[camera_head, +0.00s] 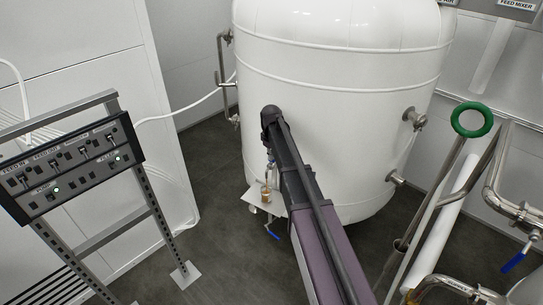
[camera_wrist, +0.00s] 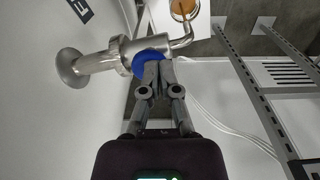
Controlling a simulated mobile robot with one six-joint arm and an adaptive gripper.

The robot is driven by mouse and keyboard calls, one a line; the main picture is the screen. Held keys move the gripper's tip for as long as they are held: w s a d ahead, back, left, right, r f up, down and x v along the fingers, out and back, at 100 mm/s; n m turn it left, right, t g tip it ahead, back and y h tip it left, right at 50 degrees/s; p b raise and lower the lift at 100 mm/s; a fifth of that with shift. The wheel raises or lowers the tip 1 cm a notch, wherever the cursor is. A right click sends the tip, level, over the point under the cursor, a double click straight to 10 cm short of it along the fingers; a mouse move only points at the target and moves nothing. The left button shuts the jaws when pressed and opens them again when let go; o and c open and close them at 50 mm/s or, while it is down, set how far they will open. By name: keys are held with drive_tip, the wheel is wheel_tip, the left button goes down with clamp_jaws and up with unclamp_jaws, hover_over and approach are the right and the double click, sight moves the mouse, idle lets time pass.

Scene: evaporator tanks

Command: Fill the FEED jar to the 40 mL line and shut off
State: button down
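The jar (camera_head: 265,194) stands on a small white shelf (camera_head: 247,197) at the front of the large white tank (camera_head: 335,110) and holds amber-brown liquid. The jar also shows at the top edge of the wrist view (camera_wrist: 183,9), under a bent metal spout (camera_wrist: 184,40); its graduation lines are not readable. A steel sampling valve (camera_wrist: 120,52) with a blue handle (camera_wrist: 148,65) sits on the tank wall. My gripper (camera_wrist: 158,70) has its fingertips together, against the blue handle and partly covering it. I cannot tell whether the handle is pinched.
A switch panel (camera_head: 75,165) with green lights stands on a metal frame at left. A second blue-handled valve (camera_head: 272,232) hangs below the shelf. Steel pipes and a green ring handle (camera_head: 472,119) crowd the right. Grey floor lies open between panel and tank.

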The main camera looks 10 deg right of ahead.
drive_tip(key=shift+s+r+p, duration=0.1)
drive_tip(key=shift+r+p, duration=0.5)
drive_tip(key=shift+p, duration=0.05)
wheel_tip(320, 180, up, 12)
drive_tip(key=p, duration=1.2)
drive_tip(key=shift+r, duration=0.2)
drive_tip(key=s+f+m+b, duration=0.3)
drive_tip(key=s+f, duration=0.1)
drive_tip(key=s, duration=1)
drive_tip(key=s+f+m+b, duration=0.4)
drive_tip(key=s, duration=1.1)
drive_tip(key=shift+d+b, duration=0.15)
drive_tip(key=shift+b, duration=0.15)
